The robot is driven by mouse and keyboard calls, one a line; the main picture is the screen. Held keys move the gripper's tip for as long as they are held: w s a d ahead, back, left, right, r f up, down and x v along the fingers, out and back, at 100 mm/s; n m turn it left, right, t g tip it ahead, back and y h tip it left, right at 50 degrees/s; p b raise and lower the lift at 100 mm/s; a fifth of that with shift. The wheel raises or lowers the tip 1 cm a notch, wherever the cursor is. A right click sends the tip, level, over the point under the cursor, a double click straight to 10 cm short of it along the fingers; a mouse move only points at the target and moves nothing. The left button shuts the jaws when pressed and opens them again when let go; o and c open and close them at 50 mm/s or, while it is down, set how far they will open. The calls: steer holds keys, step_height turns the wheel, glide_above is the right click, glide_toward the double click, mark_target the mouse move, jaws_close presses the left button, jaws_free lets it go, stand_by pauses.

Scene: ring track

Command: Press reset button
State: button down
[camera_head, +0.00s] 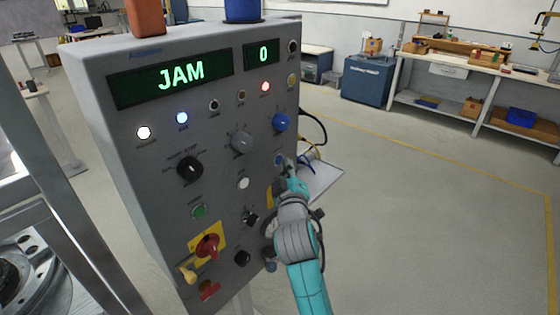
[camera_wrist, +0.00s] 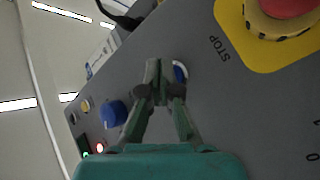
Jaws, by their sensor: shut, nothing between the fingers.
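The grey control panel (camera_head: 225,185) shows "JAM" on its wide display (camera_head: 180,75) and "0" on the small one (camera_head: 263,54). A blue button with a pale ring (camera_head: 279,160) sits on its right side, partly covered by my gripper; its label cannot be read. In the wrist view this blue button (camera_wrist: 181,73) shows just right of my fingertips. My gripper (camera_head: 289,170) is shut and empty, its tips (camera_wrist: 154,74) close to the panel face beside that button. I cannot tell whether they touch it.
A blue knob (camera_head: 281,123) is above the button. In the wrist view a red stop button on a yellow plate (camera_wrist: 278,22) is at upper right. Cables (camera_head: 318,135) and a white sheet (camera_head: 322,180) are behind the panel's right edge. The floor to the right is clear.

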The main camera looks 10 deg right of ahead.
steer(key=shift+w+a, duration=0.25)
steer(key=shift+w, duration=0.1)
stand_by(0.7)
stand_by(0.4)
steer(key=shift+s+d, duration=0.5)
steer(key=shift+s, duration=0.2)
steer(key=shift+s, duration=0.1)
steer(key=shift+s+d, duration=0.75)
steer(key=shift+s, duration=0.25)
steer(key=shift+s+d, duration=0.7)
steer(key=shift+s, duration=0.25)
